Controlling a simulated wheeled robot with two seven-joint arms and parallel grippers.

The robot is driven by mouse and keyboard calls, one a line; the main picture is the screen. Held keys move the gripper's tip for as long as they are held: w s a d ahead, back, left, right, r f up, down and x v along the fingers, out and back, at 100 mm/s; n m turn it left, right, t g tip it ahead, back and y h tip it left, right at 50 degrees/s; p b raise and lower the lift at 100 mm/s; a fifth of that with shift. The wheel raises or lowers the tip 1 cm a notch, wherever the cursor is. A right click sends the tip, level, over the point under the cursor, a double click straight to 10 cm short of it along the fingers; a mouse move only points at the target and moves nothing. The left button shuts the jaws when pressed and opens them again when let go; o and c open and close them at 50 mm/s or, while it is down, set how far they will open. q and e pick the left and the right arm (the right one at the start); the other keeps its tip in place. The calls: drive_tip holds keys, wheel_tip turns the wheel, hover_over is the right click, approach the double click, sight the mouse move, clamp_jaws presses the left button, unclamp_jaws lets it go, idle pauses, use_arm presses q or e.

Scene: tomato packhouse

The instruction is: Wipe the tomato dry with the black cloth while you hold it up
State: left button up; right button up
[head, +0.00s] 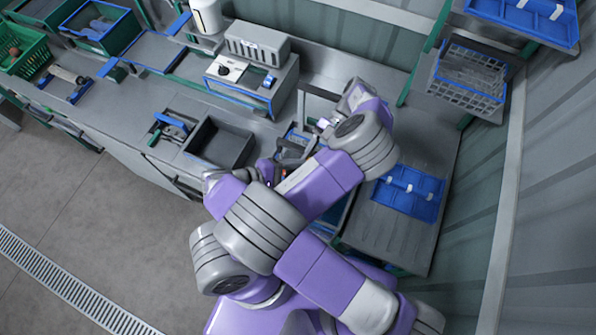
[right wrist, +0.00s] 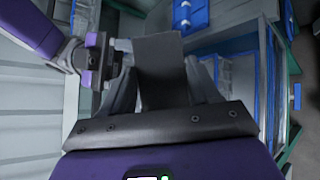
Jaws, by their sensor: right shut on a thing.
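The black cloth (right wrist: 158,58) shows in the right wrist view as a dark, flat piece between the fingers of my right gripper (right wrist: 160,82), which is shut on it. Another gripper, which looks like my left one (right wrist: 96,62), is at the left of that view, close beside the cloth; I cannot tell whether its jaws are open or shut. In the head view my arms cover most of the work spot. A small red patch (head: 283,173) shows between the arm links; it is too small to tell whether it is the tomato.
A dark open tray (head: 219,143) stands on the grey bench left of my arms. A grey device (head: 257,45) stands behind it. A blue divided tray (head: 408,190) lies on the right surface. A wire basket (head: 467,80) is at upper right. Green and blue crates stand far left.

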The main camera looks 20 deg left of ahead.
drive_tip(key=shift+s+d+f, duration=0.1)
drive_tip(key=shift+s+f, duration=0.05)
drive_tip(key=shift+f, duration=0.05)
drive_tip(key=shift+w+d+r, duration=0.25)
drive_tip(key=shift+w+r, duration=0.9)
drive_tip(key=shift+r, duration=0.1)
drive_tip(key=shift+s+f, duration=0.1)
drive_tip(key=shift+s+a+f, duration=0.15)
drive_tip(key=shift+s+f, duration=0.4)
drive_tip(key=shift+f, duration=0.1)
drive_tip(key=shift+s+a+f, duration=0.15)
drive_tip(key=shift+s+f, duration=0.35)
drive_tip(key=shift+f, duration=0.1)
drive_tip(key=shift+r, duration=0.15)
drive_tip(key=shift+w+d+r, duration=0.15)
drive_tip(key=shift+w+r, duration=0.4)
drive_tip(key=shift+r, duration=0.05)
drive_tip(key=shift+w+d+r, duration=0.15)
drive_tip(key=shift+w+r, duration=0.4)
drive_tip(key=shift+r, duration=0.05)
drive_tip(key=shift+s+a+f, duration=0.15)
drive_tip(key=shift+s+f, duration=0.4)
drive_tip(key=shift+f, duration=0.15)
drive_tip(key=shift+s+a+f, duration=0.15)
drive_tip(key=shift+s+f, duration=0.4)
drive_tip(key=shift+f, duration=0.1)
drive_tip(key=shift+r, duration=0.1)
